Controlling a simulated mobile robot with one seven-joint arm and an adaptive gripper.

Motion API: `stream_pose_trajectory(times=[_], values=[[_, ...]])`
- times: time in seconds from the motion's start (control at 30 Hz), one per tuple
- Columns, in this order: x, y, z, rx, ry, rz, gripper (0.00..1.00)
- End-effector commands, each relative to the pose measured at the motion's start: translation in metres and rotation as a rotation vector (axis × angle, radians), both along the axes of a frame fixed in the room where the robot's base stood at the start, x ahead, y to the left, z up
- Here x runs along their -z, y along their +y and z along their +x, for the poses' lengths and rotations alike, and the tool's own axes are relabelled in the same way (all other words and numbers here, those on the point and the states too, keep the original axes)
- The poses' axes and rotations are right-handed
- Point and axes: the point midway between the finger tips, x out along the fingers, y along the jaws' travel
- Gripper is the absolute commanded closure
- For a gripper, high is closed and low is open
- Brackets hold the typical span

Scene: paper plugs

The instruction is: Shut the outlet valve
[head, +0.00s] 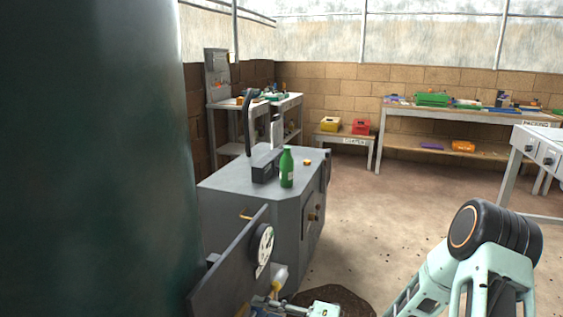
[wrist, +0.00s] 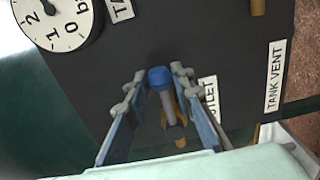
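In the wrist view, the outlet valve (wrist: 168,108) shows as a grey lever with a blue end and a brass-coloured body below it. Its label, ending in "LET" (wrist: 210,92), is partly hidden behind my right finger. My gripper (wrist: 158,80) is open, with one finger on each side of the lever's blue end. Whether either finger touches it I cannot tell. In the head view my gripper (head: 266,304) is low beside the dark panel (head: 225,284), and the outlet valve cannot be made out there.
A round gauge (wrist: 62,18) and a "TANK VENT" label (wrist: 275,78) are on the panel. A large dark green tank (head: 95,160) fills the left. A grey cabinet (head: 230,188) bears a green bottle (head: 287,170). Open floor (head: 400,195) lies to the right.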

Motion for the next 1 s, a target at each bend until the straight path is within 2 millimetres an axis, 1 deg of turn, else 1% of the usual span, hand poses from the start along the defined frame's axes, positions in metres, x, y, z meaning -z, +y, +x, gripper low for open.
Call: stream_pose_trajectory(times=[0.3,0.5,0.6,0.73,1.0], values=[[-0.002,0.000,0.000,0.000,-0.013,-0.006,0.91],[-0.018,0.001,-0.002,0.000,-0.155,-0.056,0.91],[-0.023,0.001,-0.003,-0.001,-0.220,-0.080,0.91],[-0.024,0.001,-0.004,-0.001,-0.255,-0.092,0.91],[-0.025,0.001,-0.004,-0.001,-0.264,-0.095,0.91]])
